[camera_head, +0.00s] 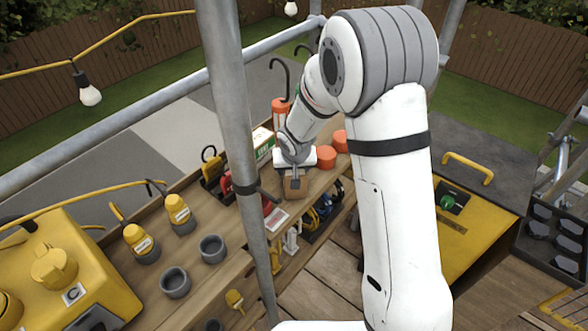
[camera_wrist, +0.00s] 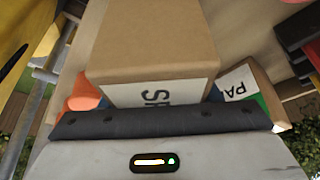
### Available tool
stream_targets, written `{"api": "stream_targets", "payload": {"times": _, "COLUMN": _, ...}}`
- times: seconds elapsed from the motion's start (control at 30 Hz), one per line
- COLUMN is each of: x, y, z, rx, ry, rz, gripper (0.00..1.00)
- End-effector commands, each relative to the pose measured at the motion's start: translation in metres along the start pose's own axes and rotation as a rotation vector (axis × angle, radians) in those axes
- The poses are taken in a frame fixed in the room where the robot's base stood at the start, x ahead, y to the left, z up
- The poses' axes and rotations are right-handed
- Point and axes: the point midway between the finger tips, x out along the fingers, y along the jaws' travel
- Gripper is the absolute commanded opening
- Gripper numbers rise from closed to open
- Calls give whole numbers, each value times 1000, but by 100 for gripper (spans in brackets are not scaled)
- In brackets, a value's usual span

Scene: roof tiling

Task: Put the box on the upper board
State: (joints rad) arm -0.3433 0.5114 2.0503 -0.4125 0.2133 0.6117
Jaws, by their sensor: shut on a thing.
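A small brown cardboard box (camera_head: 297,190) is between the jaws of my gripper (camera_head: 295,178), which is shut on it. In the wrist view the box (camera_wrist: 155,40) fills the upper middle, with a white label whose text is partly cut off by the gripper. The wooden upper board (camera_head: 190,253) runs from the lower left to the upper middle in the head view. The box is over or at the front part of this board; I cannot tell whether it touches it. My arm hides part of the board's far end.
Orange-red round pieces (camera_head: 326,157) and a white-and-green carton (camera_head: 263,142) are close to the gripper. A grey pole (camera_head: 232,110) rises in front. Tools (camera_head: 325,208) fill the shelf below.

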Motion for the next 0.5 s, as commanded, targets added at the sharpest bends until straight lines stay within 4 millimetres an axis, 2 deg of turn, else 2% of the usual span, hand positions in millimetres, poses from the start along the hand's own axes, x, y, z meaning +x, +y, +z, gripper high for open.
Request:
{"api": "stream_targets", "payload": {"times": 0.3, "x": 2, "y": -1, "z": 0, "rx": 0, "ry": 2, "rz": -1, "gripper": 12}}
{"api": "stream_targets", "payload": {"times": 0.33, "x": 2, "y": -1, "z": 1, "rx": 0, "ry": 0, "rz": 0, "gripper": 59}}
{"api": "stream_targets", "payload": {"times": 0.5, "x": 2, "y": -1, "z": 1, "rx": -1, "ry": 0, "rz": 0, "gripper": 73}}
